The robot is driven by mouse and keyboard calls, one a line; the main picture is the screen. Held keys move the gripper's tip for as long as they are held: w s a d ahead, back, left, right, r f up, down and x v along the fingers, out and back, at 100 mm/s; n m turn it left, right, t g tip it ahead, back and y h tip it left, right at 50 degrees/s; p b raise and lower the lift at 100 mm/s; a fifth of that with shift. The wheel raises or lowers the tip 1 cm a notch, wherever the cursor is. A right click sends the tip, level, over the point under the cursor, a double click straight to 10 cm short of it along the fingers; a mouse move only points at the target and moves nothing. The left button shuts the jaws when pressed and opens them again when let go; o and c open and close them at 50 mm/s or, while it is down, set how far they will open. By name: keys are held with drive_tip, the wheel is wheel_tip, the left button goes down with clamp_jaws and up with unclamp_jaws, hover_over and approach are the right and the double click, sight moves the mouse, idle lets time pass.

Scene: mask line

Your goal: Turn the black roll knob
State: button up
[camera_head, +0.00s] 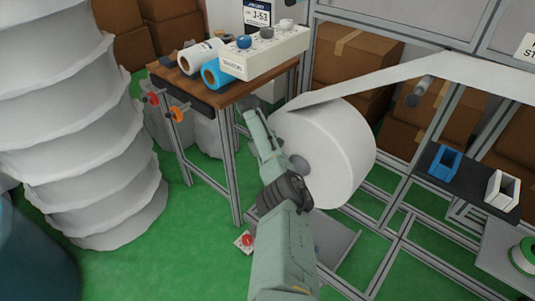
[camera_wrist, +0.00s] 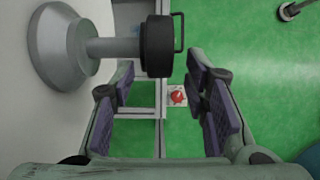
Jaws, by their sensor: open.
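In the wrist view, the black roll knob (camera_wrist: 157,46) has a thin wire-like crank handle on its right side. It sits on a grey shaft with a round hub (camera_wrist: 62,45), which is fixed to the side of the white roll (camera_head: 335,150). My gripper (camera_wrist: 160,88) is open and empty, with one finger on each side of the picture. The knob shows above the gap between the fingers, and no finger is seen touching it. In the head view, my arm (camera_head: 285,255) crosses in front of the roll's left side; the knob and my fingertips cannot be made out there.
Large white ducting (camera_head: 80,130) stands at left. A metal frame (camera_head: 400,215) runs at right. A red button on a white plate (camera_head: 246,241) is low near the floor.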

drive_tip(key=v, duration=0.7)
drive_tip(key=shift+r, duration=0.25)
drive_tip(key=shift+a, duration=0.1)
